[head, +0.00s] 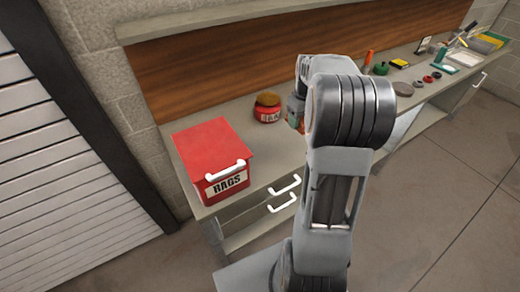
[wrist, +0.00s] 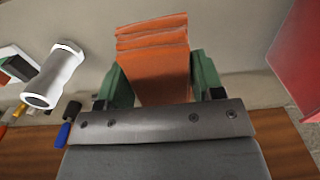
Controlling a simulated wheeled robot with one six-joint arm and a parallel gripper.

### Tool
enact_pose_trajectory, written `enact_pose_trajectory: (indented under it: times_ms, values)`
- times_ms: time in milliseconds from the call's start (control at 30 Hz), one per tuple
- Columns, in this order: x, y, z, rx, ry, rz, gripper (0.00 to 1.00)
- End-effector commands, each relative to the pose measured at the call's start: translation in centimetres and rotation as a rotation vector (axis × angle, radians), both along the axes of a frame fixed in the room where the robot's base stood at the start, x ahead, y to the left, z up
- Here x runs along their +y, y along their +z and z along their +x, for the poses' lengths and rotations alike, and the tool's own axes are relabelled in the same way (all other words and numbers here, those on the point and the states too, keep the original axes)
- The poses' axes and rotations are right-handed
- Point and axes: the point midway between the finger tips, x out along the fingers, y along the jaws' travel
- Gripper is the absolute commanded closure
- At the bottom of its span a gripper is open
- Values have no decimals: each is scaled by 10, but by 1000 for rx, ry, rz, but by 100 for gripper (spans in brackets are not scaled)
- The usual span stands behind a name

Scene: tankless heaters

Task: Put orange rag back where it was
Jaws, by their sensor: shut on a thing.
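The orange rag (wrist: 155,65), folded in layers, is between the two green fingers of my gripper (wrist: 155,82) in the wrist view. My gripper is shut on it, above the grey worktop. In the head view my arm hides most of the gripper and rag. The red box marked RAGS (head: 212,158) stands at the left end of the bench, its lid looking closed and a white handle on its front. A red surface (wrist: 298,60), likely this box, shows at the right of the wrist view, apart from the rag.
A red jar with a brown top (head: 267,108) stands behind the box. Several tools and small items lie along the bench (head: 280,150) to the right. A white pipe fitting (wrist: 54,75) and screwdrivers lie left in the wrist view. White drawer handles (head: 284,193) stick out in front.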

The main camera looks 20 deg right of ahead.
Motion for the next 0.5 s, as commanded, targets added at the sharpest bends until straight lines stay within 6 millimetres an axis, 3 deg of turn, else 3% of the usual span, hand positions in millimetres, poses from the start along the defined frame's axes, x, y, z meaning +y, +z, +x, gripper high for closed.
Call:
enact_pose_trajectory:
  times_ms: [300,500]
  values:
    - [74,-32,9,3,1,2,61]
    - [101,-65,12,3,-3,2,61]
